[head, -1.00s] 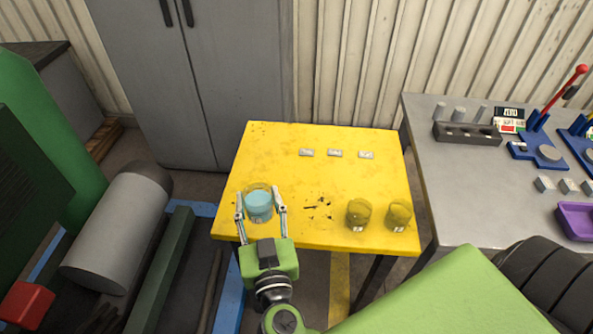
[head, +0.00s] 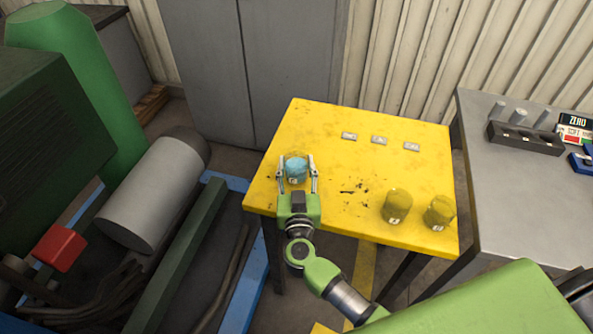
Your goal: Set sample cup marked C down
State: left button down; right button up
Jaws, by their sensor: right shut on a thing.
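A clear cup with blue contents (head: 296,168) and a small white label is at the left part of the yellow table (head: 330,190); the label's letter is too small to read surely. My right gripper (head: 298,178) is shut on this cup, one finger on each side. I cannot tell whether the cup's base touches the tabletop. Two yellowish clear cups, one (head: 397,206) and another (head: 440,212), stand at the table's front right with small labels. Three small tags lie in a row toward the back: left (head: 349,136), middle (head: 379,140), right (head: 411,146). My left gripper is out of view.
A grey bench (head: 500,200) with a dark block of cylinders (head: 525,138) stands right of the table. A grey cabinet (head: 250,70) is behind. A grey cylinder (head: 152,195) and a green beam (head: 175,260) lie left. The table's middle is clear.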

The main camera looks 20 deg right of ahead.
jog(key=shift+f, duration=0.35)
jog(key=o, duration=1)
jog(key=shift+f, duration=0.15)
jog(key=shift+o, duration=0.2)
jog(key=v, duration=1.2)
jog(key=shift+r, duration=0.2)
